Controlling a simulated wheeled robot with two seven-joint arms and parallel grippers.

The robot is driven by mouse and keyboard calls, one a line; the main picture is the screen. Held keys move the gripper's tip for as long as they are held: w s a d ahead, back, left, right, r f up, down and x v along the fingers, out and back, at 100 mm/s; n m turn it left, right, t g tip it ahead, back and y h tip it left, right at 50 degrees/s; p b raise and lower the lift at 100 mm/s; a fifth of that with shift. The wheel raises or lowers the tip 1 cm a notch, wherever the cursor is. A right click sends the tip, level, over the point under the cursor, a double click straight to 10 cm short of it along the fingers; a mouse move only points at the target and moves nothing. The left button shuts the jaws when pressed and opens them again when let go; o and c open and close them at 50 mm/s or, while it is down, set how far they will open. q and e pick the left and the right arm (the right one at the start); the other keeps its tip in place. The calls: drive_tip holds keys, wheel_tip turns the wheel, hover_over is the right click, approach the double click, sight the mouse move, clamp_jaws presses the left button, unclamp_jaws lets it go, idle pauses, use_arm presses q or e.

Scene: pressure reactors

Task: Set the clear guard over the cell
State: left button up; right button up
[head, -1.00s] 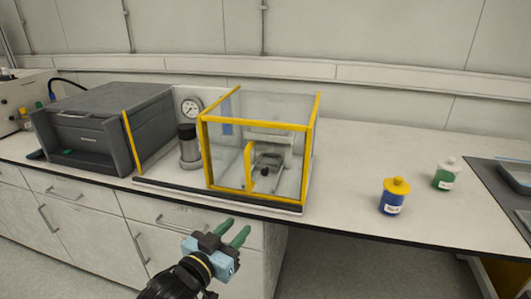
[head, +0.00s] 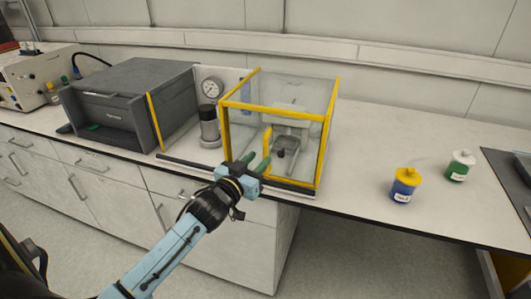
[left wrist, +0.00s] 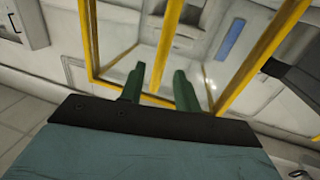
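The clear guard (head: 290,95), a see-through box with yellow edges, stands upright on the right part of a pale base. A yellow upright bar (head: 266,140) shows at its front. A dark clamp-like part (head: 286,146) shows through its panels. A steel cylinder with a dark top (head: 208,126) stands outside, left of the guard; I cannot tell which of these is the cell. My left gripper (head: 256,165) is open and empty at the guard's lower front. In the left wrist view its green fingers (left wrist: 159,80) are apart, with a yellow bar between them in the picture; contact is unclear. My right gripper is out of view.
A pressure gauge (head: 212,88) is behind the cylinder. A dark grey box unit (head: 120,105) stands left, with a yellow strip (head: 155,122) beside it. A blue jar with a yellow lid (head: 404,186) and a green jar (head: 460,166) stand right. Counter between guard and jars is clear.

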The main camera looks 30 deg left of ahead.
sight(264, 154)
use_arm(q)
drive_tip(key=shift+w, duration=2.4)
clamp_jaws()
drive_tip(key=shift+a, duration=0.1)
